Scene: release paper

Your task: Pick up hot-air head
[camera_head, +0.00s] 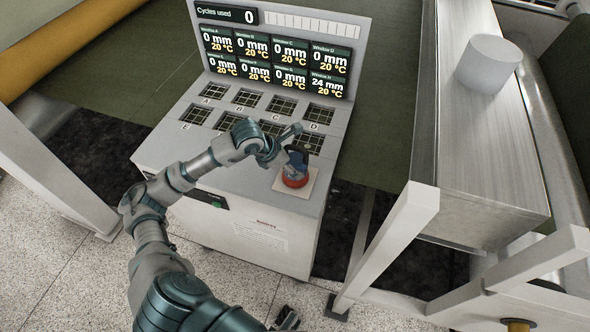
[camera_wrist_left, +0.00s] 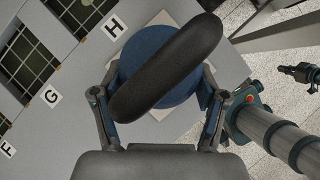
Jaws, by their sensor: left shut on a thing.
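The hot-air head (camera_head: 295,181) has a red base and a dark blue upper part. It is at a pale square pad (camera_head: 309,184) on the console's front right corner. I cannot tell whether it touches the pad. In the left wrist view it is a round blue body (camera_wrist_left: 137,57) under a long black handle (camera_wrist_left: 170,62). My left gripper (camera_head: 291,155) is over it, shut on it, with one finger on each side in the left wrist view (camera_wrist_left: 158,80). My right gripper (camera_head: 286,318) is low, at the bottom edge, away from the console; its jaws are too small to read.
The grey console (camera_head: 240,184) has several lettered grid windows. Its upright display (camera_head: 275,58) stands behind them. A metal beam (camera_head: 480,140) carrying a white cylinder (camera_head: 488,65) stands at the right. White frame legs flank the console.

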